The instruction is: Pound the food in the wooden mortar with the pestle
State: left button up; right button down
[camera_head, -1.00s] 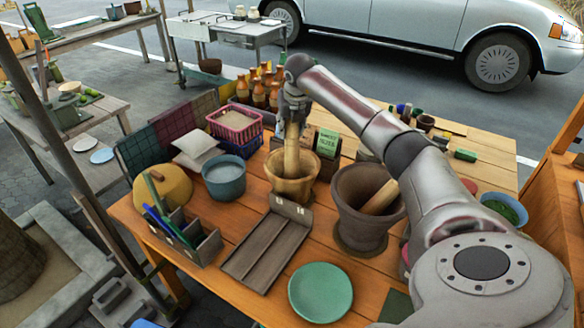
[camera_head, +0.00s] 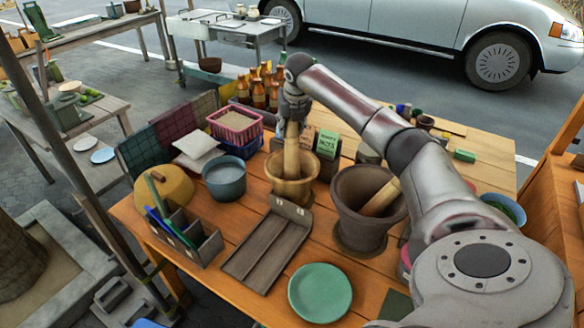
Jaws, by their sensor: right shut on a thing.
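My right gripper (camera_head: 293,110) is shut on the wooden pestle (camera_head: 291,152) and holds it nearly upright. The pestle's lower end is inside the light wooden mortar (camera_head: 291,190), hidden by the rim. The wooden mortar stands upright on the table near its middle. The food inside cannot be made out. A larger, darker clay mortar (camera_head: 358,215) stands to its right with another pestle (camera_head: 380,197) leaning in it. My left gripper is not in view.
A blue-grey pot (camera_head: 224,178), a wooden divided tray (camera_head: 262,252) and a green plate (camera_head: 320,292) stand around the wooden mortar. A green sign (camera_head: 327,143) and sauce bottles (camera_head: 258,94) are close behind. A pink basket (camera_head: 234,126) stands at the back left.

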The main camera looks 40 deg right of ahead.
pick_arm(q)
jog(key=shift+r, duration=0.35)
pick_arm(e)
jog(key=shift+s+r, duration=0.1)
jog(key=shift+r, duration=0.5)
jog(key=shift+f, duration=0.3)
pick_arm(q)
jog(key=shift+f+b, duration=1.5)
jog(key=shift+b, duration=0.1)
pick_arm(e)
jog(key=shift+f, duration=2.4)
